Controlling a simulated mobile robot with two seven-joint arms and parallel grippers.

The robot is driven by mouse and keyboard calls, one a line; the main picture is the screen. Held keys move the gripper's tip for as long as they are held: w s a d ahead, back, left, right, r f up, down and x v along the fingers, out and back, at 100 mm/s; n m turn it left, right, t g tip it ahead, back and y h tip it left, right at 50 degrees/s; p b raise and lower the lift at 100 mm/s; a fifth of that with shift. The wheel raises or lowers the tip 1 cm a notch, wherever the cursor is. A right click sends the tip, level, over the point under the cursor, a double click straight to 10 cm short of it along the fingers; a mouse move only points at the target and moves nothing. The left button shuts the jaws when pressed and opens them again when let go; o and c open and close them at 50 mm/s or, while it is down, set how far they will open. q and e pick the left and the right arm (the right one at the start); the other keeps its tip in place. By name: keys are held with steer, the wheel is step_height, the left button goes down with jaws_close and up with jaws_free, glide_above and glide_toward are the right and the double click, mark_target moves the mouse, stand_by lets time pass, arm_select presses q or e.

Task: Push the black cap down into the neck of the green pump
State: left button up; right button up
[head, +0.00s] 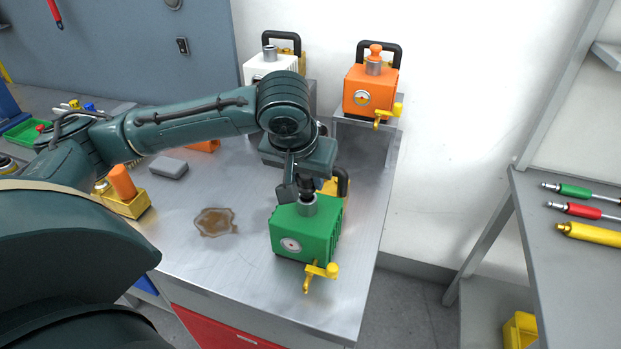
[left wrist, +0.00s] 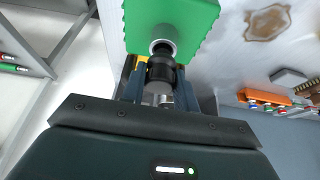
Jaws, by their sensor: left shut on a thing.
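The green pump (head: 307,232) stands on the metal bench, with a white gauge on its front and a yellow tap. Its grey metal neck (head: 307,206) points up; the neck also shows in the left wrist view (left wrist: 163,35). My left gripper (head: 297,188) is above the neck, pointing down, shut on the black cap (left wrist: 160,70). The cap sits between the two fingers, in line with the neck and right at its mouth. I cannot tell how deep its lower end is in the neck. My right gripper is not in view.
An orange pump (head: 370,90) and a white pump (head: 270,67) stand behind. A brown stain (head: 215,222), a grey block (head: 168,167) and a yellow holder (head: 130,205) with orange parts are to the left. A shelf (head: 550,240) with coloured tools is at the right.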

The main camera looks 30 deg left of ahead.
arm_select(q)
steer(key=shift+f+b, duration=0.3)
steer(key=shift+b, duration=0.15)
steer(key=shift+f+b, duration=0.35)
steer(key=shift+b, duration=0.25)
steer(key=shift+f+p, duration=0.1)
steer(key=shift+p, duration=0.35)
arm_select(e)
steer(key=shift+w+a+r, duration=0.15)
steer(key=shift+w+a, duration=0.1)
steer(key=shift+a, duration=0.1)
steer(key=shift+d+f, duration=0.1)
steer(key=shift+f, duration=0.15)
arm_select(q)
steer(key=o, duration=1)
steer(key=p+v, duration=0.1)
steer(key=v, duration=1.2)
steer(key=shift+s+p, duration=0.1)
steer(key=shift+p, duration=0.2)
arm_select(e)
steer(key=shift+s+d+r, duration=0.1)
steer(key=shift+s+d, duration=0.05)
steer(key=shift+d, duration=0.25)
